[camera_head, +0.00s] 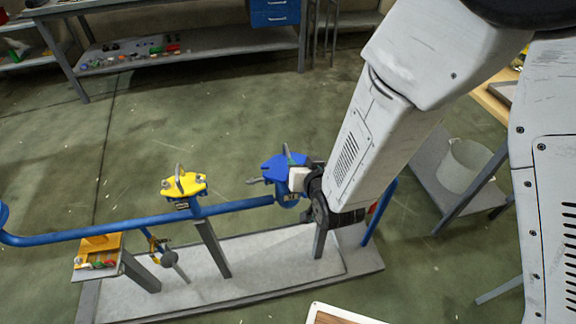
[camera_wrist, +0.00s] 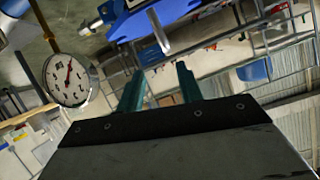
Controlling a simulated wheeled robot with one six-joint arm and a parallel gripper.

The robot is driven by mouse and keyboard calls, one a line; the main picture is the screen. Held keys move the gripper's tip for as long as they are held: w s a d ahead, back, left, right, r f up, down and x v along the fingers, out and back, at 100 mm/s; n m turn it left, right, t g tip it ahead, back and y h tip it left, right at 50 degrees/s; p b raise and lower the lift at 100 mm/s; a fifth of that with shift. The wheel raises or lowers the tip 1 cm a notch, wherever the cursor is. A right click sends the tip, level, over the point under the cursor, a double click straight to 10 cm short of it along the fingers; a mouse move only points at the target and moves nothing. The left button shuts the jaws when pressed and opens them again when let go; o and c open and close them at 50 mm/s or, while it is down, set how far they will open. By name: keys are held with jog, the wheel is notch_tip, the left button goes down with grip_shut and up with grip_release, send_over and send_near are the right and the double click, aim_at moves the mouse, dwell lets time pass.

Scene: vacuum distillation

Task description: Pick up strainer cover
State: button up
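A blue cover (camera_head: 280,165) with a thin metal handle sits on the pipe run, right beside my gripper in the head view. The blue cover (camera_wrist: 145,20) also shows at the top of the wrist view, its silver handle (camera_wrist: 158,32) standing out beyond my fingertips. My gripper (camera_wrist: 157,80) is open, its two teal fingers apart with nothing seen between them. The handle lines up roughly with the gap; I cannot tell how far off it is. A yellow cover (camera_head: 183,185) with a similar handle sits further left on the pipe. My arm hides part of the blue cover's surroundings.
A blue pipe (camera_head: 100,232) runs along the grey base plate (camera_head: 255,268). A round gauge (camera_wrist: 71,79) is left of my fingers in the wrist view. A white bucket (camera_head: 468,167) stands on a low shelf at right. Open floor lies behind the pipe.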

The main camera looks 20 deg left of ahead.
aim_at(288, 153)
jog(key=shift+s+a+f, duration=0.3)
jog(key=shift+a+f, duration=0.05)
jog(key=shift+f, duration=0.05)
jog(key=shift+w+a+f, duration=0.15)
jog(key=shift+a, duration=0.1)
jog(key=x, duration=0.7)
jog(key=shift+w+a+r, duration=0.15)
jog(key=shift+r, duration=0.1)
jog(key=shift+c, duration=0.4)
grip_shut()
jog(key=shift+r, duration=0.1)
